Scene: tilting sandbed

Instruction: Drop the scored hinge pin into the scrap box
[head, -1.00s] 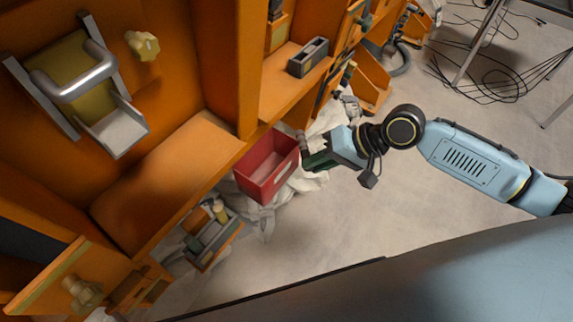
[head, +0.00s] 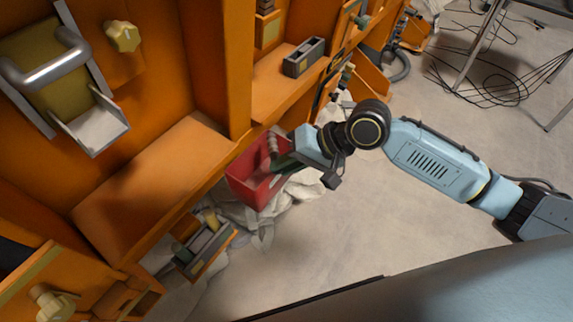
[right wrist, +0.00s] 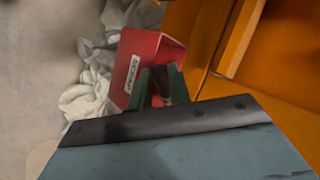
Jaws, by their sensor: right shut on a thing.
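The scrap box (head: 246,188) is a red open-topped box on the floor beside the orange cabinet. It also shows in the right wrist view (right wrist: 136,62), with a white label on its side. My right gripper (head: 281,161) reaches in from the right, its dark green fingers over the box opening. It is shut on a small grey piece, which looks like the hinge pin (head: 273,146), standing up from the fingertips above the box. In the right wrist view the fingers (right wrist: 161,82) overlap the box, and the pin is hard to make out. My left gripper is not in view.
The orange cabinet ledge (head: 165,175) runs close along the box's left. White crumpled cloth (head: 300,187) lies around the box. A grey tray of small parts (head: 205,246) is nearer. Black cables (head: 490,80) lie at the far right; the floor between is clear.

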